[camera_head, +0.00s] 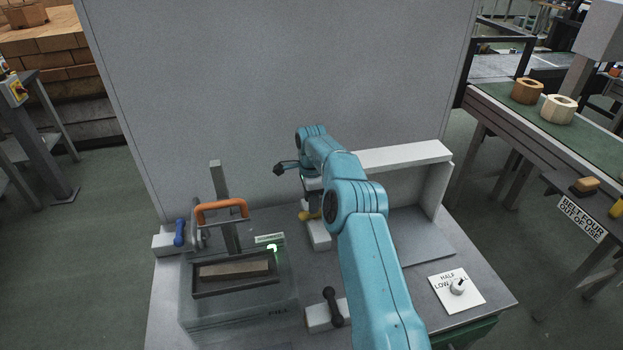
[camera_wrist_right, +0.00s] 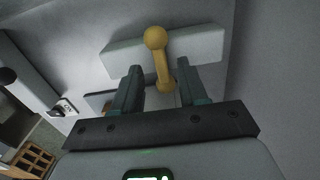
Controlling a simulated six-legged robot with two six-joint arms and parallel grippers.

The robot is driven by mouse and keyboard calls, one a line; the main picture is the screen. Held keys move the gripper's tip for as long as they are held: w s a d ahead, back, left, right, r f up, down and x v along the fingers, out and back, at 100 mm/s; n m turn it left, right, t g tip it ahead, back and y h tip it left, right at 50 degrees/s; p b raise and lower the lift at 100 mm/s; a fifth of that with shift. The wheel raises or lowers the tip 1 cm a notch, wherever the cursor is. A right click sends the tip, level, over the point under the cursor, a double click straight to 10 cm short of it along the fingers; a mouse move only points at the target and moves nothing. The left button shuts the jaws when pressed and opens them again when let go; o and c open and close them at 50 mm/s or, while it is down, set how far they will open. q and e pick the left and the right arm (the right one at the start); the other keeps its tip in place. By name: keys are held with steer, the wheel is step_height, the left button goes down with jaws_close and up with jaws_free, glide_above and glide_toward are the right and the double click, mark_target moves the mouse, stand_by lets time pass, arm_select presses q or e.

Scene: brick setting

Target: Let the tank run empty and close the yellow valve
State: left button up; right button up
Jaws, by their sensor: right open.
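The yellow valve handle (camera_head: 305,216) is on a pale block at the middle of the bench, partly hidden by my right arm. In the right wrist view the yellow handle (camera_wrist_right: 160,58) is a bar with round ends, standing between the two fingers. My right gripper (camera_wrist_right: 159,76) is open around it, with a gap to each side. In the head view the right gripper (camera_head: 313,200) points down at the valve. A clear-walled box marked FILL (camera_head: 238,312) stands at left; I cannot tell whether it is the tank or its level. My left gripper is not in view.
A blue handle (camera_head: 179,232) and a black handle (camera_head: 332,307) are on other pale blocks. An orange-handled clamp (camera_head: 221,211) stands above the box, near a lit green lamp (camera_head: 272,248). A tall grey panel (camera_head: 270,80) stands behind.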

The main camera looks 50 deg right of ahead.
step_height(320, 180, up, 13)
steer(key=p, duration=0.4)
steer(key=shift+p, duration=0.35)
steer(key=shift+f, duration=0.15)
steer(key=shift+s+a, duration=0.1)
steer(key=shift+a, duration=0.05)
